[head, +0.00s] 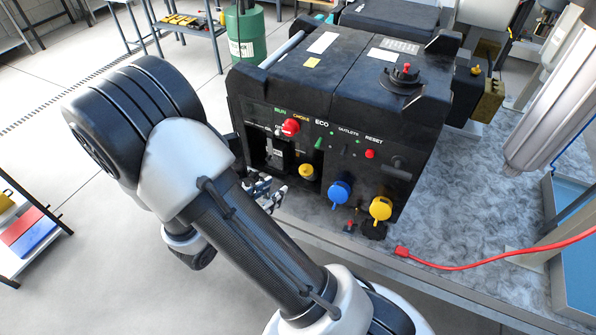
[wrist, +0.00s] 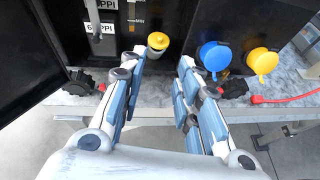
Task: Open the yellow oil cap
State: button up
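The yellow oil cap (wrist: 157,41) is a small round knob low on the front of the black generator (head: 345,135). In the head view the cap (head: 307,171) shows small, in a recess below the red knob. My gripper (wrist: 160,62) is open and empty, its two fingers pointing at the panel. In the wrist view the cap appears between the fingertips, close to the left one. I cannot tell how much of a gap lies between. In the head view my gripper (head: 265,190) is left of the cap, partly hidden by my arm.
A blue round cover (wrist: 214,56) and a larger yellow round cover (wrist: 262,62) sit right of the oil cap. A red cable (head: 490,262) lies on the grey bench (head: 480,220) at the right. Black feet or fittings stand at the generator's lower edge.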

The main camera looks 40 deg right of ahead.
aim_at(304, 170)
jog(key=b+x, duration=0.2)
jog(key=x, duration=1.3)
jog(key=shift+s, duration=0.1)
jog(key=shift+c, duration=0.2)
grip_shut()
